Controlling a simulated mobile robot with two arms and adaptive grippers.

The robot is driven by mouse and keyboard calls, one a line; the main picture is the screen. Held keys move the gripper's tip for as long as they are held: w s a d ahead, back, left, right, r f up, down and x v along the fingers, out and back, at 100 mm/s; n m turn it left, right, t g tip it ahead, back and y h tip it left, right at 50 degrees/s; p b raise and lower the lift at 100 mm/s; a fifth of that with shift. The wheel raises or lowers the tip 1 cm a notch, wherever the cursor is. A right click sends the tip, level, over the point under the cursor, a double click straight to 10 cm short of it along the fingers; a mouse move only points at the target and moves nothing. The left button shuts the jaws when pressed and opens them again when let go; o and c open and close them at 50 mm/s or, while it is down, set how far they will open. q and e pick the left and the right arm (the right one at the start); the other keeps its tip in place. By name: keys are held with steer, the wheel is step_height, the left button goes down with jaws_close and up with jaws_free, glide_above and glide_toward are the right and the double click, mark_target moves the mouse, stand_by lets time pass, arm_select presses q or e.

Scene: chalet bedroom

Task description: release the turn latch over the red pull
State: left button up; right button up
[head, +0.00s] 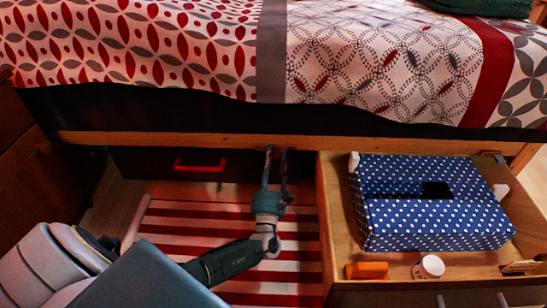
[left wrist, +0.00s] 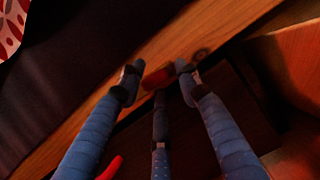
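The red pull (head: 200,166) is on the front of a dark closed drawer (head: 135,163) under the bed, left of my left gripper. A bit of it shows in the left wrist view (left wrist: 110,169). A dark red piece (left wrist: 157,78), which looks like the turn latch, is on the wooden rail (left wrist: 203,50). My left gripper (head: 276,151) is up at the rail, to the right of the pull. Its fingers (left wrist: 157,72) are spread, with the red piece between their tips. I cannot tell whether they touch it. In the head view the fingers cover the latch area. My right gripper is not in view.
An open wooden drawer (head: 331,235) stands out on the right. It holds a blue dotted box (head: 435,225), an orange block (head: 367,270) and a white cup (head: 428,267). A striped rug (head: 170,225) covers the floor before the closed drawer. The bed (head: 200,112) overhangs.

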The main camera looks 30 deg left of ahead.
arm_select(q)
steer(key=shift+c, duration=0.9)
steer(key=shift+n+b, duration=0.45)
steer(key=shift+n, duration=0.15)
steer(key=shift+d+r+n+y, duration=0.1)
steer(key=shift+r+n+y, duration=0.1)
steer(key=shift+n+y, duration=0.4)
steer(key=shift+r+n+g, duration=0.2)
steer(key=shift+n+g, duration=0.1)
steer(key=o, duration=0.9)
steer(key=shift+o, duration=0.2)
steer(key=v, duration=1.2)
